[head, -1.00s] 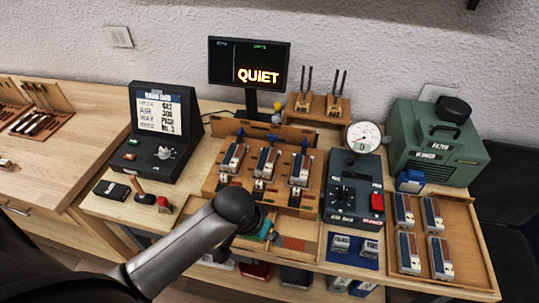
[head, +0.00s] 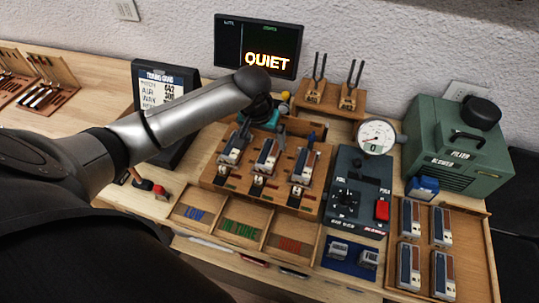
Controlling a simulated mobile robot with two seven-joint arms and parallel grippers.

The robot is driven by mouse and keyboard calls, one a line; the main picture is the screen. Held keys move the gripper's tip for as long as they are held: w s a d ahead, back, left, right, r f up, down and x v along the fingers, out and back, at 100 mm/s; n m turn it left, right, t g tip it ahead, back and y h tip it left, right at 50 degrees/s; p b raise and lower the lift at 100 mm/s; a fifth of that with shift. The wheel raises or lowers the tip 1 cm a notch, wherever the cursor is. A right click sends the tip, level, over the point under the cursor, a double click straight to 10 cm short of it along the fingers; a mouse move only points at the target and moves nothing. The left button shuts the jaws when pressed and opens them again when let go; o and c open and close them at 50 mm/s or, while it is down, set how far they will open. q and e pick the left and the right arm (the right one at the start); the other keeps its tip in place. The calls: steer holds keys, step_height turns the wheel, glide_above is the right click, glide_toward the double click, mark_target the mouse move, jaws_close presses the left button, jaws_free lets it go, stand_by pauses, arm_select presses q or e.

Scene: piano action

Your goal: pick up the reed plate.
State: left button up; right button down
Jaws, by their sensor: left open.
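Three reed plates sit in a row on the slanted wooden stand: a left one (head: 231,149), a middle one (head: 266,156) and a right one (head: 304,163). My left gripper (head: 257,122) is open, above the back of the stand, between the left and middle plates. The wrist hides part of its jaws, and I cannot tell whether it touches anything. My right gripper is out of view.
A gauge (head: 376,137) reading 0 stands above a dark control box (head: 352,190) with a red switch. A screen (head: 257,44) reads QUIET. Two forks stand in a wooden block (head: 330,97). Front bins (head: 239,229) look empty. A green blower (head: 457,145) stands at right.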

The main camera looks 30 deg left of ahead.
mark_target(269, 153)
arm_select(q)
steer(key=b+x, duration=0.1)
steer(key=x, duration=0.8)
steer(key=shift+w+d+r+b, duration=0.1)
steer(key=shift+w+b, duration=0.1)
steer(key=shift+b, duration=0.1)
steer(key=c, duration=1.5)
jaws_close()
steer(key=shift+r, duration=0.15)
